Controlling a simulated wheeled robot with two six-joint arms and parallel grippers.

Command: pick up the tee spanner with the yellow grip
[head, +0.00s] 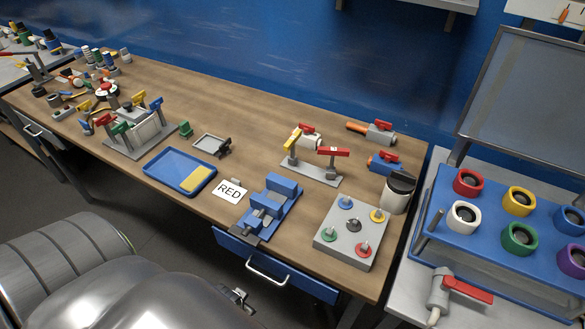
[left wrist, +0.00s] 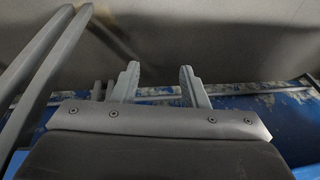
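A small stand (head: 310,173) right of the bench's middle carries an upright piece with a yellow bar-shaped top (head: 291,142) and one with a red top (head: 333,151). The yellow one looks like the tee spanner with the yellow grip. Another yellow handle (head: 139,97) shows on the grey rack at the left, so I cannot be fully sure which it is. My left gripper (left wrist: 158,82) is open and empty in the left wrist view; no spanner shows there. I cannot make out my right gripper in the head view.
A blue tray (head: 153,168) with a yellow block, a "RED" card (head: 229,192), a blue vise (head: 268,208) and a peg plate (head: 330,243) line the front. A dark-lidded white cup (head: 395,199) and red-handled valves (head: 381,128) stand right. The bench's back middle is clear.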

